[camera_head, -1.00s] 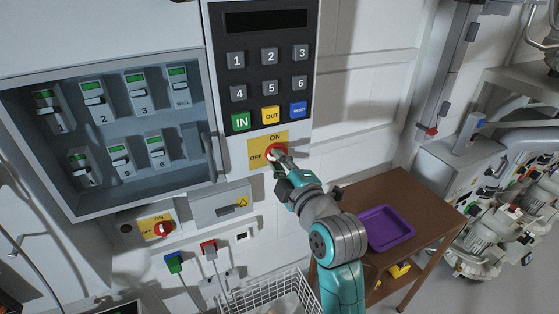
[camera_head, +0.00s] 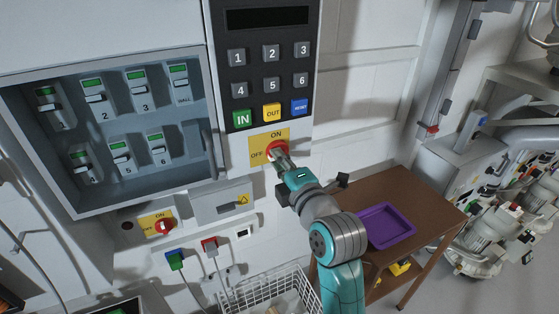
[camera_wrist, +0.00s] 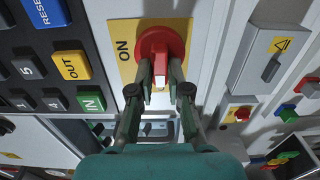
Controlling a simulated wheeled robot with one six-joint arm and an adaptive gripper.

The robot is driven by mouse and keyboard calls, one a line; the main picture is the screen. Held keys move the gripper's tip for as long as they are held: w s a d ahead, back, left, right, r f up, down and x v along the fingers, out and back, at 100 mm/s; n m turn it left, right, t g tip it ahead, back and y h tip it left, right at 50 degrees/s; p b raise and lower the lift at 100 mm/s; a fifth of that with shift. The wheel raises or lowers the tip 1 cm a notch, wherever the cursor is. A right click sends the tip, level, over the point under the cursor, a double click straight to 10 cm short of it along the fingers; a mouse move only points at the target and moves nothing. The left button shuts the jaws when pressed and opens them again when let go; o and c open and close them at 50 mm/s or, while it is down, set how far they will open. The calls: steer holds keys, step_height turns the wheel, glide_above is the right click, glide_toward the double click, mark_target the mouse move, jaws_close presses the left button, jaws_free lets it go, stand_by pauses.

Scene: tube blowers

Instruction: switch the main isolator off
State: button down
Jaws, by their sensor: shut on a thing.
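The red rotary isolator knob (camera_head: 273,149) sits on a yellow ON/OFF plate (camera_head: 256,138) below the keypad. In the wrist view the red knob (camera_wrist: 154,42) has a pale-fronted handle bar that runs up and down the picture, crosswise to the ON label side. The OFF label is hidden there but shows left of the knob in the head view. My gripper (camera_head: 280,158) is at the knob. In the wrist view its fingers (camera_wrist: 161,78) are shut on the handle bar, one on each side.
A second red knob (camera_head: 163,226) on a yellow plate is under the open breaker box (camera_head: 217,150). The keypad (camera_head: 268,65) is just above my gripper. A brown table (camera_head: 425,205) with a purple tray (camera_head: 386,227) stands right; a wire basket (camera_head: 268,292) is below.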

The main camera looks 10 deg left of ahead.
steer(key=shift+f, duration=0.1)
steer(key=c, duration=1.1)
jaws_free()
steer(key=v, duration=1.2)
